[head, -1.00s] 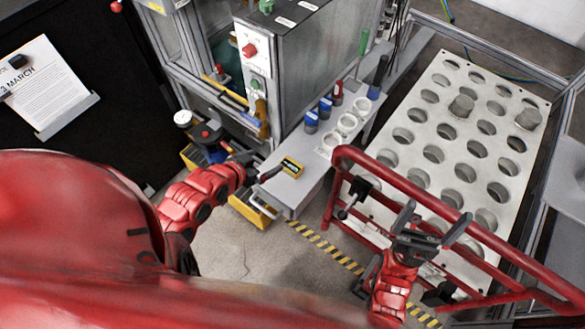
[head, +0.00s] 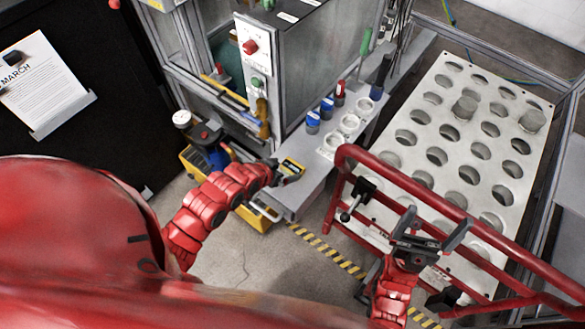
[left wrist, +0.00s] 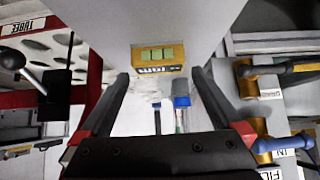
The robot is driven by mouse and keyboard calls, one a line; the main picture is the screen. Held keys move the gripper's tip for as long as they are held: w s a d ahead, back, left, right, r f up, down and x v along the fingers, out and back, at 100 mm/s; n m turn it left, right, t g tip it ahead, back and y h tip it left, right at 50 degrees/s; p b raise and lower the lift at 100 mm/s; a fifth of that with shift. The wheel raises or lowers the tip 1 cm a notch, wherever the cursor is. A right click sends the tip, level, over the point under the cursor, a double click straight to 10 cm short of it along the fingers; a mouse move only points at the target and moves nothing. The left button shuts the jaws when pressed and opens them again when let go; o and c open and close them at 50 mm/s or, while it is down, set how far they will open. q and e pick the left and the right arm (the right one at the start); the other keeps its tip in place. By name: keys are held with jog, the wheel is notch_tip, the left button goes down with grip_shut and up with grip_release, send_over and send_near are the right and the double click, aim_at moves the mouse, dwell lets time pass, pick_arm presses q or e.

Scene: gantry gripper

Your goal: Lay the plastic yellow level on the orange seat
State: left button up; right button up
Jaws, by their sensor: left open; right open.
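The yellow level (head: 291,164), small and blocky with a dark part, lies on the front end of the grey shelf. In the left wrist view it is a yellow block (left wrist: 160,57) with green windows and dark lettering on its side. My left gripper (head: 287,173) is at the level in the head view and partly covers it. In the left wrist view my left gripper (left wrist: 160,75) is open and empty, with the level just ahead, between the finger lines. My right gripper (head: 434,232) is open and empty by the red rail. I cannot make out an orange seat.
The grey shelf (head: 292,192) also carries blue-capped bottles (head: 313,122) and white ring holders (head: 333,142). The red rail (head: 405,184) stands before a white board with holes (head: 405,160). A yellow crate (head: 195,160) is left of the shelf. Striped tape marks the floor.

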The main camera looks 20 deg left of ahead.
aim_at(292, 166)
pick_arm(q)
jog(key=shift+x, duration=2.75)
jog(key=shift+w+d+r, duration=0.1)
jog(key=shift+d+r, duration=0.05)
jog(key=c, duration=1.2)
jog(key=shift+o, duration=0.2)
jog(key=shift+r, duration=0.15)
